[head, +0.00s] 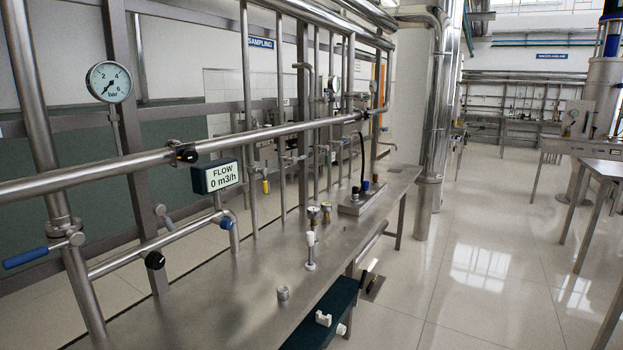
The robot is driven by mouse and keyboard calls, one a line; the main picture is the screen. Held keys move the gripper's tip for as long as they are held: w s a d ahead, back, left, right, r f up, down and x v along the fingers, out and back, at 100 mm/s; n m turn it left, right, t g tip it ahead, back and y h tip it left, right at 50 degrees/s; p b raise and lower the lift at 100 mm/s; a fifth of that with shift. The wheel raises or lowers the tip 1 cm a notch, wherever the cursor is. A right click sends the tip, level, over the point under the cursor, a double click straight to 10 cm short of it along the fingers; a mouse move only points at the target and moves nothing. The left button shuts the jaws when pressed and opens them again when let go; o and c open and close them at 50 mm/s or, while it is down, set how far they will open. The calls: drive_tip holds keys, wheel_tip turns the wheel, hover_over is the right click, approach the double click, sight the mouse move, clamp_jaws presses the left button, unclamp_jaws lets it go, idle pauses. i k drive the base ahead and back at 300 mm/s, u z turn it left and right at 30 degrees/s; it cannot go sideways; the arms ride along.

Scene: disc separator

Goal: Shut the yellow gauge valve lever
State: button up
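A small yellow lever (265,186) shows in the head view, left of the middle, just right of the flow display. It points down below a small valve on thin pipework behind the long horizontal steel pipe. The lever is small in the picture, and I cannot tell whether its valve is open or shut. A round pressure gauge (109,82) marked in bar stands at the upper left, and a second gauge (334,84) is farther back. I cannot tell which gauge the yellow lever serves. My gripper is not in view.
The flow display (216,177) reads 0 m3/h. A blue lever (26,257) sticks out at the far left. The steel bench (225,295) carries a white-topped fitting (310,250) and a small metal cup (283,293). The tiled floor (455,285) on the right is mostly clear.

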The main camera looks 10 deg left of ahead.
sight(263, 171)
drive_tip(key=z, duration=0.05)
drive_tip(key=i, duration=0.65)
drive_tip(key=u, duration=0.7)
drive_tip(key=i, duration=0.5)
drive_tip(key=u, duration=0.55)
